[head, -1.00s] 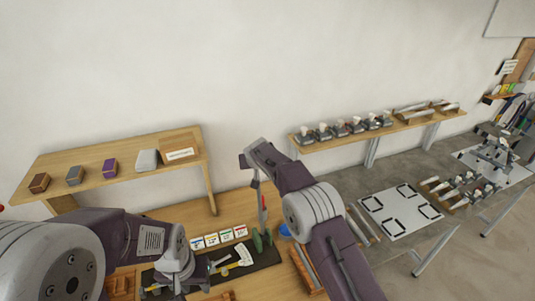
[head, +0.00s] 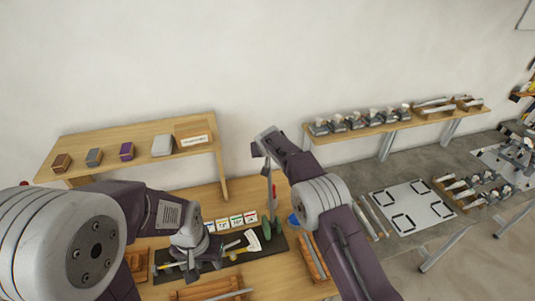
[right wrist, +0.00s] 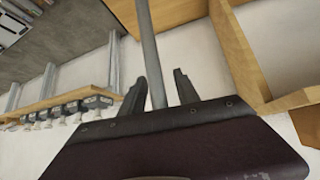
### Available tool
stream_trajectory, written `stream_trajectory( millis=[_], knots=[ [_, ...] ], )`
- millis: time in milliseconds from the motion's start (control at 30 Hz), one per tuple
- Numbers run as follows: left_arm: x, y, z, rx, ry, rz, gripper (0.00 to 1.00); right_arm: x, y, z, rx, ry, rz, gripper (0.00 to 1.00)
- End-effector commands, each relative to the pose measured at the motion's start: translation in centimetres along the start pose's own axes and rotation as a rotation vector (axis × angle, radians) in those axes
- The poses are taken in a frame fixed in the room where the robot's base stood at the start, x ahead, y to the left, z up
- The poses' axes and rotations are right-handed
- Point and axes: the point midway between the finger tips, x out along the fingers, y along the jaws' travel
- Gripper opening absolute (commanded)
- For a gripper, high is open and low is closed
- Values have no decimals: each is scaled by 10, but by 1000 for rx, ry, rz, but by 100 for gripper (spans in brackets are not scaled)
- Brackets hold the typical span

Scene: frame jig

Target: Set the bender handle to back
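The bender is on the bench in the head view, with green parts (head: 268,229) at the right end of the dark mat. A thin upright handle with a red section (head: 273,190) stands there, just under my right gripper (head: 258,158). In the right wrist view, a grey rod (right wrist: 147,40), which looks like the handle, runs between the two dark fingers of my right gripper (right wrist: 159,90). Gaps show on both sides of it. My left gripper (head: 193,262) points down over the mat's left part. Its fingers are too small and dark to read.
Several coloured cards (head: 236,220) stand behind the dark mat (head: 236,261). A wooden shelf (head: 85,145) with small blocks is above at left. A wooden tray (head: 310,262) lies right of the mat.

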Motion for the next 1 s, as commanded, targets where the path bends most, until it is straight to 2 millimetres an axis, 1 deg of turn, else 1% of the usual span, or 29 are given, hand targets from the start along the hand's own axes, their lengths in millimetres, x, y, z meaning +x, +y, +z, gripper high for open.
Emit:
stream_trajectory(
  millis=[167,267,367,500,600,700,800,1000],
  knots=[
    [6,0,1,0,0,0,38,-4,0,0,0,2,-1,38],
    [17,0,2,0,0,0,38,-14,-1,2,0,3,-1,38],
    [30,-1,3,0,0,0,38,-29,-1,3,1,4,-2,38],
    [45,-1,5,0,0,0,38,-55,-1,3,1,4,-2,38],
    [52,-1,6,0,0,0,38,-71,0,3,0,3,-1,38],
    [56,-1,6,0,0,0,38,-83,0,2,0,2,-1,38],
    [57,-1,6,0,0,0,38,-90,0,1,0,1,-1,38],
    [57,-1,6,0,0,0,38,-92,0,1,0,0,-1,38]
  ],
)
